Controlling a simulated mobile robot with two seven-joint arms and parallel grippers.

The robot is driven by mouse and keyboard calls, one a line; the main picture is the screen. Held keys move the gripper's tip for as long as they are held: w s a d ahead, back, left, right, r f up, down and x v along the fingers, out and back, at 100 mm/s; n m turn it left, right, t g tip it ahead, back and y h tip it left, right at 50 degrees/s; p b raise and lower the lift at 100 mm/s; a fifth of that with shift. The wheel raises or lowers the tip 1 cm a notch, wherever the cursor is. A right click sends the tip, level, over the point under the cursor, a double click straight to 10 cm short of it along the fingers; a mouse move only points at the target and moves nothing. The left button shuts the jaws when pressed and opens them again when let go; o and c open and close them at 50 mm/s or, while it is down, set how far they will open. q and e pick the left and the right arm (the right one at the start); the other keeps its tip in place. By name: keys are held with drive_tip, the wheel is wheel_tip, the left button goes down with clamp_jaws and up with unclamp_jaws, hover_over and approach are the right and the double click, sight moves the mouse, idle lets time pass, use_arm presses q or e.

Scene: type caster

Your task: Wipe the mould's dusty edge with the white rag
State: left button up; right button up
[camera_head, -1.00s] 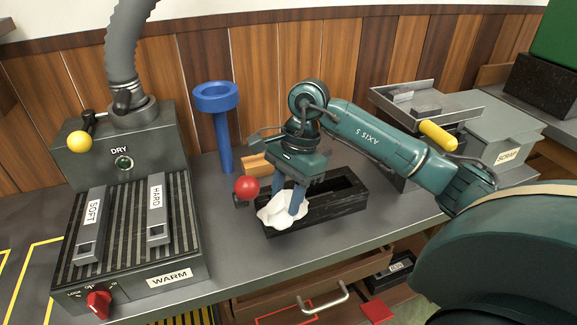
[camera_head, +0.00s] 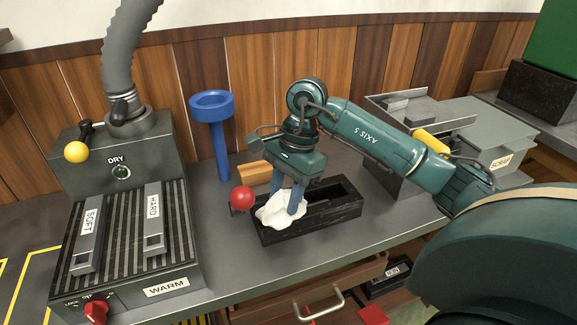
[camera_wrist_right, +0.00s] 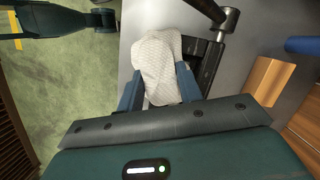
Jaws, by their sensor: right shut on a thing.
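The mould (camera_head: 335,212) is a long black open box lying on the grey bench, with a red ball knob (camera_head: 242,197) at its left end. My right gripper (camera_head: 286,202) points down over the mould's left part, its blue fingers shut on the crumpled white rag (camera_head: 272,216). The rag lies over the near left rim and appears to touch it. In the right wrist view the rag (camera_wrist_right: 157,62) bulges out between the fingers and hides part of the mould (camera_wrist_right: 205,62). Dust on the edge cannot be made out. My left gripper is out of view.
A warming unit (camera_head: 125,235) with SOFT and HARD bars stands left. A blue funnel stand (camera_head: 220,135) and a wooden block (camera_head: 257,174) are behind the mould. A tray with a yellow handle (camera_head: 432,141) and a SCRAP box (camera_head: 480,135) are right. Bench in front is clear.

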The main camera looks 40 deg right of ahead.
drive_tip(key=shift+a+r, duration=0.2)
drive_tip(key=shift+r, duration=0.45)
drive_tip(key=shift+r+p, duration=1.55)
drive_tip(key=shift+r, duration=0.7)
drive_tip(key=shift+s, duration=0.1)
